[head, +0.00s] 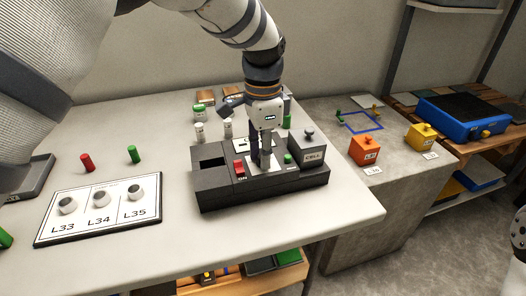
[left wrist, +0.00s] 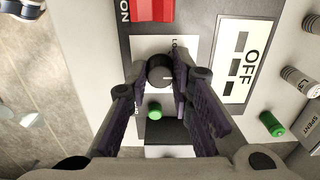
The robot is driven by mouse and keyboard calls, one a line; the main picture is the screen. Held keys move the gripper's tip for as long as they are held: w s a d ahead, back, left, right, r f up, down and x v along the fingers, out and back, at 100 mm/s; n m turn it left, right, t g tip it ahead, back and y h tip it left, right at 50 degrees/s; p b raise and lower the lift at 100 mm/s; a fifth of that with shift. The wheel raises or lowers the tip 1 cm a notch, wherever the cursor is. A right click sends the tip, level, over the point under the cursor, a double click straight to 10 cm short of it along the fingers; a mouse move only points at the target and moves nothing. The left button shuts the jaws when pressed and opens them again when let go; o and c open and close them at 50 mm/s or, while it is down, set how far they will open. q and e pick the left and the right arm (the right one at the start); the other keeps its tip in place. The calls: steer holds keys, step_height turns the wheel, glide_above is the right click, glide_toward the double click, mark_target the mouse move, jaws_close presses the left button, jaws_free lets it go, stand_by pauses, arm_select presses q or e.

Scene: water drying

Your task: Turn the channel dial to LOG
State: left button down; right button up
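The channel device is a dark grey box (head: 215,195) on the white table in the head view. Its channel dial, a black round knob (left wrist: 159,71), shows in the left wrist view on a white plate with partly hidden lettering. A pale mark on the knob points to the right in that picture. My left gripper (head: 264,163) points down over the device; in the left wrist view its fingertips (left wrist: 161,68) are closed in on both sides of the knob. In the head view the fingers hide the knob. My right gripper does not show.
A red switch (head: 239,169), a green button (head: 288,158) and a CELL block (head: 312,151) are close to the gripper on the device. An OFF plate (left wrist: 246,60) is beside the dial.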

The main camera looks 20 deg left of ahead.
arm_select(q)
steer(key=shift+r+n, duration=0.1)
steer(key=shift+n, duration=0.3)
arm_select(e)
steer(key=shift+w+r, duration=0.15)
arm_select(q)
steer(key=shift+n+p, duration=0.3)
steer(key=shift+n, duration=0.3)
steer(key=n, duration=0.2)
steer(key=shift+n, duration=0.4)
steer(key=n+p, duration=0.1)
steer(key=n, duration=0.2)
steer(key=shift+n, duration=2)
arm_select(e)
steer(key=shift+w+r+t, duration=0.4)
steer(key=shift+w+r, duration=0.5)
arm_select(q)
steer(key=c, duration=1.4)
jaws_free()
